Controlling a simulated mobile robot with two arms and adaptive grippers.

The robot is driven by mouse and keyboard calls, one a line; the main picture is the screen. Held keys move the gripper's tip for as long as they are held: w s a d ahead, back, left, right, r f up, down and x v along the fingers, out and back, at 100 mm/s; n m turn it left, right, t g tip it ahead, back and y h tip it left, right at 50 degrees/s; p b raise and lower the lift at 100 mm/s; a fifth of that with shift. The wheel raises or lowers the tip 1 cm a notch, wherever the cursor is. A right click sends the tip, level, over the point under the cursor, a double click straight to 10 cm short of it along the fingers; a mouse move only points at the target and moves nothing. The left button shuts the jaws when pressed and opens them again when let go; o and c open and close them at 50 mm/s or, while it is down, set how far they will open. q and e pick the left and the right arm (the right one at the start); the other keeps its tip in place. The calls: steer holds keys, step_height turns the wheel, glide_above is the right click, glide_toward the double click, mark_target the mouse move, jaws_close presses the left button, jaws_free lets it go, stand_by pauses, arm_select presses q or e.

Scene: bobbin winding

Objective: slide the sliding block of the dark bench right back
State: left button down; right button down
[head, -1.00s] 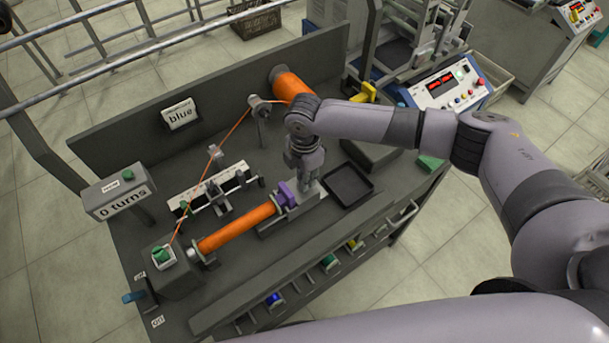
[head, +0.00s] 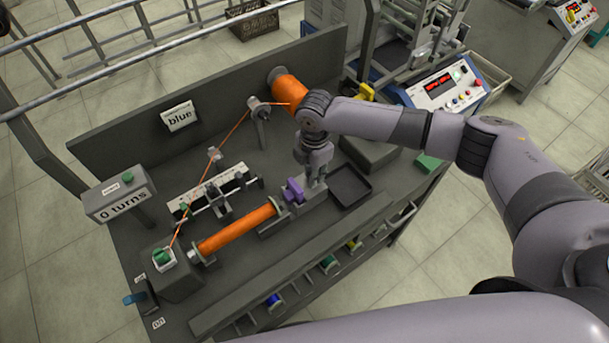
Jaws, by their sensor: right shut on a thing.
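The dark bench (head: 120,235) carries an orange bobbin tube (head: 237,229) lying along its front rail. At the tube's right end sits the grey sliding block with a purple part (head: 294,190) on its left side. A small gap shows between the purple part and the tube's right end. My right gripper (head: 313,182) points down at the block from above and is shut on it; the fingertips are small and partly hidden. My left gripper is not in view.
An empty dark tray (head: 350,186) lies right of the block. Behind stand a white guide strip (head: 208,193) and an orange thread spool (head: 289,86). Orange thread runs to the green-topped box (head: 163,257) at left. A rack (head: 330,263) of coloured bobbins is along the front.

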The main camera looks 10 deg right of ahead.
steer(key=c, duration=1.5)
jaws_free()
steer(key=shift+w+d, duration=0.1)
steer(key=shift+d, duration=0.2)
steer(key=shift+a, duration=0.15)
step_height(320, 180, up, 12)
